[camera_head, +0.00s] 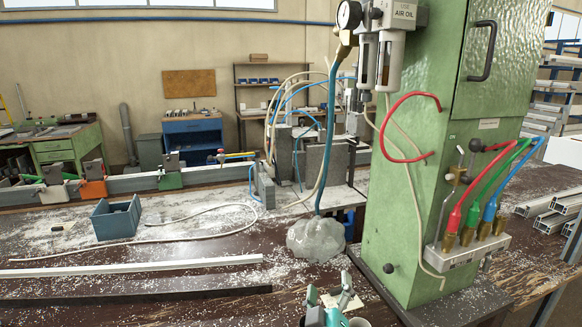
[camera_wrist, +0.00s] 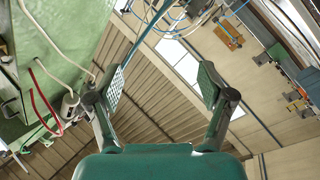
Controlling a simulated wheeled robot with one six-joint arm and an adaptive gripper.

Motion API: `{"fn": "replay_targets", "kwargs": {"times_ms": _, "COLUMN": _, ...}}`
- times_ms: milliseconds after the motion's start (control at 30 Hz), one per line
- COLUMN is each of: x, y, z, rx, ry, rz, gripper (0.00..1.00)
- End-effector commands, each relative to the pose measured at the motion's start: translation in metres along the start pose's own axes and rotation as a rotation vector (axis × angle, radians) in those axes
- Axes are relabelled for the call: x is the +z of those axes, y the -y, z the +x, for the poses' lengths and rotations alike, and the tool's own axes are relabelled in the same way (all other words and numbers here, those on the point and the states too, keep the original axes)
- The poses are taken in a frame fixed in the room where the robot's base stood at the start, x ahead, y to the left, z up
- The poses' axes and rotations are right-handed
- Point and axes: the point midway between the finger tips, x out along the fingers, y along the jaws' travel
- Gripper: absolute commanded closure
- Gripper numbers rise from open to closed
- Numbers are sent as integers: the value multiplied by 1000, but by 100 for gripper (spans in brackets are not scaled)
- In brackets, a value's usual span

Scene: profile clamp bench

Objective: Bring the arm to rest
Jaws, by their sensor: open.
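My gripper (camera_head: 329,299) shows at the bottom edge of the head view, low and in front of the bench, with its fingers pointing up. In the wrist view my gripper (camera_wrist: 162,85) has its two fingers spread wide with nothing between them. Beyond the fingers the wrist view shows the ceiling and wall at a tilt. Most of my arm is out of the head view.
A green machine column (camera_head: 405,200) with hoses stands right of my gripper. A white bar (camera_head: 130,267), a dark bar (camera_head: 130,298) and a blue bin (camera_head: 116,218) lie on the chip-strewn bench (camera_head: 200,281).

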Motion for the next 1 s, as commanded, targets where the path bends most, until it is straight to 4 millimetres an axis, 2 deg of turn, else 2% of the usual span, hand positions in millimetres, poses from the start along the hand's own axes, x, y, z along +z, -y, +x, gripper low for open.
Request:
{"fn": "replay_targets", "kwargs": {"times_ms": 33, "x": 21, "y": 7, "z": -12, "rx": -25, "ry": 7, "rz": -1, "gripper": 19}}
{"fn": "replay_targets", "kwargs": {"times_ms": 200, "x": 74, "y": 23, "z": -54, "rx": -102, "ry": 15, "rz": 23, "gripper": 19}}
{"fn": "replay_targets", "kwargs": {"times_ms": 500, "x": 151, "y": 36, "z": -142, "rx": -217, "ry": 45, "rz": 99, "gripper": 19}}
{"fn": "replay_targets", "kwargs": {"times_ms": 800, "x": 202, "y": 31, "z": -238, "rx": -298, "ry": 92, "rz": 207, "gripper": 19}}
{"fn": "replay_targets", "kwargs": {"times_ms": 1000, "x": 221, "y": 18, "z": -303, "rx": -328, "ry": 131, "rz": 296, "gripper": 19}}
